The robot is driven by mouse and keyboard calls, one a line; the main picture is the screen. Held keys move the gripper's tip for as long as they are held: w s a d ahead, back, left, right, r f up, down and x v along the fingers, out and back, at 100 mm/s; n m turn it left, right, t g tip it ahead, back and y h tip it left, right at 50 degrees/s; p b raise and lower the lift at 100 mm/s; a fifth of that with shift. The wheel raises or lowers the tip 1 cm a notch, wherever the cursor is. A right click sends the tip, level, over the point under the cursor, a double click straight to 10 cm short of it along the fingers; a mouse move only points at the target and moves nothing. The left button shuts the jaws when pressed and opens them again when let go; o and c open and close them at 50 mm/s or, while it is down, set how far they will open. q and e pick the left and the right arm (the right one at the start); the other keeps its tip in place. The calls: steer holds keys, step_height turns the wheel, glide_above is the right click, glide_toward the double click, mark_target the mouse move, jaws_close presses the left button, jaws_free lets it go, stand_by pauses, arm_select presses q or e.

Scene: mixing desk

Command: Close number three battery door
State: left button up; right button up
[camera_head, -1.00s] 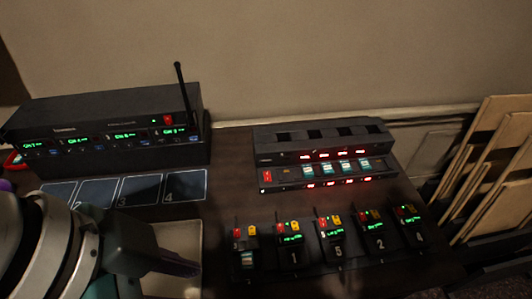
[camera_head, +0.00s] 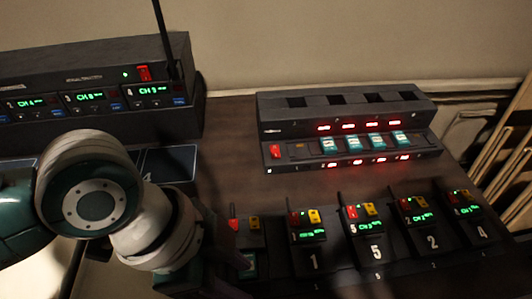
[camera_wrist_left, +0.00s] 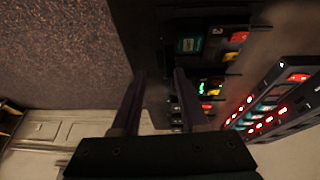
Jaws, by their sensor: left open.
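The leftmost pack in the front row (camera_head: 246,238) has a red and a yellow button and an exposed teal battery (camera_head: 248,262). In the left wrist view, this pack (camera_wrist_left: 214,44) carries a 3 and the teal battery (camera_wrist_left: 190,45) shows too. Its door's exact position is too dark to tell. My left gripper (camera_head: 222,286) is just left of pack three, partly hidden by its own wrist. In the left wrist view its two fingers (camera_wrist_left: 158,82) are apart, with nothing visible between them. My right gripper is not in view.
Packs marked 1 (camera_head: 308,240), 5 (camera_head: 364,230), 2 (camera_head: 420,225) and 4 (camera_head: 470,218) stand to the right. A charger (camera_head: 345,118) with teal batteries and red lights is behind them. A receiver rack (camera_head: 95,100) with an antenna is at left. Bare desk lies between.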

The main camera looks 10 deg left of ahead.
mark_target(248, 286)
arm_select(q)
steer(key=shift+x, duration=1.2)
jaws_close()
